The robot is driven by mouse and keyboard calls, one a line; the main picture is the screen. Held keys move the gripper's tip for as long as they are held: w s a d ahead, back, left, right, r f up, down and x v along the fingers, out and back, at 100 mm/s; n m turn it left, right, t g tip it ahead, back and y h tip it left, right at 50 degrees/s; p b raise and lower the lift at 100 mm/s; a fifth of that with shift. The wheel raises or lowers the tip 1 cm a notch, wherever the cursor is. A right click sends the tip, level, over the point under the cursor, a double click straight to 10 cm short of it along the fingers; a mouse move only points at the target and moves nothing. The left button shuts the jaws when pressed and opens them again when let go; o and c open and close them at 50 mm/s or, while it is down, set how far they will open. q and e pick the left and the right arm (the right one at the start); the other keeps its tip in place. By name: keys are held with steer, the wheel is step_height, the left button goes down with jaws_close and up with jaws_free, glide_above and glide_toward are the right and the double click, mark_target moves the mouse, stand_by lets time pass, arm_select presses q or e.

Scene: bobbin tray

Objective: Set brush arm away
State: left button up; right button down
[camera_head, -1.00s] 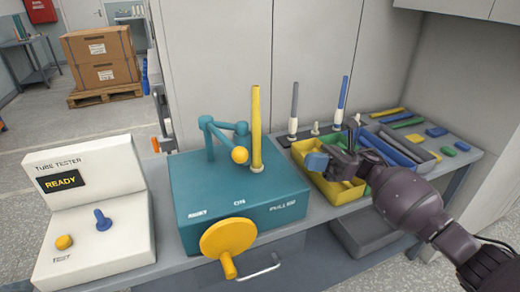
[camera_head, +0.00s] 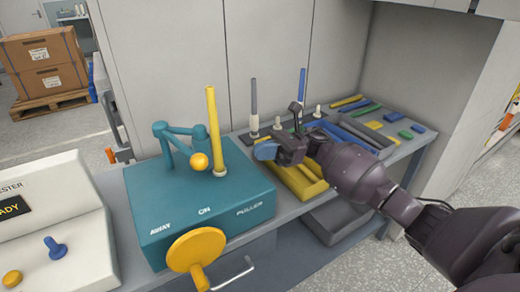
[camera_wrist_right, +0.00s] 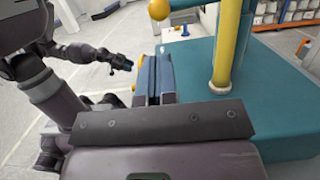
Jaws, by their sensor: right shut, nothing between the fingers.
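The brush arm is a teal jointed linkage (camera_head: 178,130) with a yellow ball knob (camera_head: 199,161) at its end. It stands on a teal box (camera_head: 165,205) lettered AWAY, ON and PULLER. The knob is just left of an upright yellow tube (camera_head: 213,125); I cannot tell if they touch. In the right wrist view the knob (camera_wrist_right: 158,9) is at the top and the tube (camera_wrist_right: 225,45) right of it. My right gripper (camera_head: 266,151) is shut and empty, right of the tube and apart from it. A dark gripper, apparently my left (camera_wrist_right: 122,62), shows small in the wrist view; its jaws are unclear.
A yellow handwheel (camera_head: 196,252) sticks out at the box's front. A white tester (camera_head: 55,225) stands to the left. Behind and right are yellow trays (camera_head: 308,187), upright spindles (camera_head: 254,105) and several coloured bars on the grey bench (camera_head: 400,155).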

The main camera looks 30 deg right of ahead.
steer(key=p, duration=0.2)
glide_toward(205, 166)
steer(key=w+a+r, duration=0.1)
steer(key=w+a, duration=0.1)
steer(key=a, duration=0.3)
steer(key=shift+a, duration=0.6)
steer(key=shift+s, duration=0.1)
steer(key=a+t, duration=0.1)
steer(key=s+a+m+t+p, duration=0.1)
steer(key=a+m+t+p, duration=0.1)
steer(key=t, duration=0.1)
steer(key=shift+s+a+r, duration=0.25)
steer(key=shift+r, duration=0.05)
steer(key=a+m+t+h+p, duration=0.1)
steer(key=a+m+t+h, duration=0.1)
steer(key=a+t, duration=0.3)
steer(key=a+m, duration=0.1)
steer(key=a, duration=0.1)
steer(key=shift+s+a+f+m+t+p, duration=0.2)
steer(key=shift+s+a+m+t+p, duration=0.1)
steer(key=shift+a+p, duration=0.1)
